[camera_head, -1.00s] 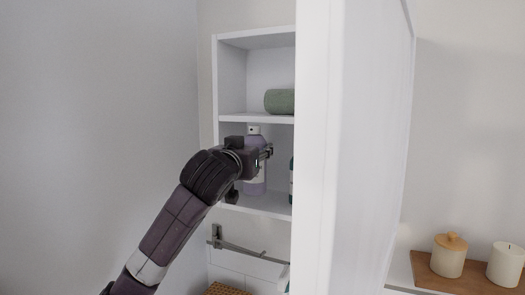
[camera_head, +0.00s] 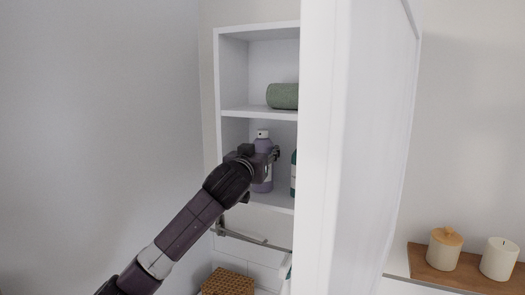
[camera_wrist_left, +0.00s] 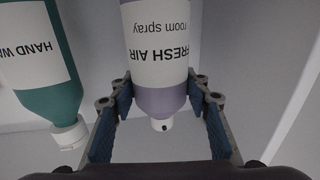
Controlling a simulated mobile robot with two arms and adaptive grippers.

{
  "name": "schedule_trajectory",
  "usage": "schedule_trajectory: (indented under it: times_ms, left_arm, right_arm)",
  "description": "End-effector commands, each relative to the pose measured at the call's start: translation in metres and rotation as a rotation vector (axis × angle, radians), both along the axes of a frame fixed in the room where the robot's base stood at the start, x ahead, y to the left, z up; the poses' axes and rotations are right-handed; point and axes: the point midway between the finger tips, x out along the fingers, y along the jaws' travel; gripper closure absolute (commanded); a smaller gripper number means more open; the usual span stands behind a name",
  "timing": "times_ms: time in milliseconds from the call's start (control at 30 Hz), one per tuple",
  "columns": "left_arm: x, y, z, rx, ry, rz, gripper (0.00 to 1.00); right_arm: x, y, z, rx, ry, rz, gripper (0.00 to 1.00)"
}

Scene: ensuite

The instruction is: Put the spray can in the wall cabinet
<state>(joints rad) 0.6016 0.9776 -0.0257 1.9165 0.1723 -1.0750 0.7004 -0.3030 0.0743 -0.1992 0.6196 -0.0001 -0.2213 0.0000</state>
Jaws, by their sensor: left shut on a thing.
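The spray can (camera_head: 263,146) is purple with a white cap and a white label. It stands about upright in the compartment below the middle shelf of the white wall cabinet (camera_head: 216,90). My left gripper (camera_head: 270,156) is shut on the can. In the left wrist view the can (camera_wrist_left: 160,45) appears upside down, its label reading "FRESH AIR room spray", between the gripper's fingers (camera_wrist_left: 160,95). I cannot tell whether its base touches the cabinet floor. My right gripper is not in view.
A green hand wash bottle (camera_wrist_left: 40,60) stands beside the can; a sliver of it (camera_head: 293,172) shows in the head view. A rolled green towel (camera_head: 283,96) lies on the shelf above. A large white panel (camera_head: 350,150) hides the cabinet's right part.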

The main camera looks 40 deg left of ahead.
Motion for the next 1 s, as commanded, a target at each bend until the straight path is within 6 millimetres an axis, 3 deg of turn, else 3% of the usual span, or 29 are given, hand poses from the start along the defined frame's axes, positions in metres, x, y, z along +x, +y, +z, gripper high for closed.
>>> schedule_trajectory:
  times_ms: [167,200,367,733,1000]
  left_arm:
    - [0.0,0.0,-0.003,0.001,-0.002,0.0,0.87]
    - [0.0,0.0,-0.004,0.0,0.0,0.0,0.55]
    - [0.0,0.0,-0.003,0.0,0.001,0.0,0.39]
    - [-0.002,-0.001,0.0,0.001,0.0,0.0,0.39]
    - [-0.046,-0.024,-0.004,0.004,-0.004,-0.002,0.39]
  right_arm:
    - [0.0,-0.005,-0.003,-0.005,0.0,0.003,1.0]
    - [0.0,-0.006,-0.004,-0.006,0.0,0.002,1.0]
    - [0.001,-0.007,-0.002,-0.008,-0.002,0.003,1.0]
    - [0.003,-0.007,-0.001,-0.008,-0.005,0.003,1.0]
    - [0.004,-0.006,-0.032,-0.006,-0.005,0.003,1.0]
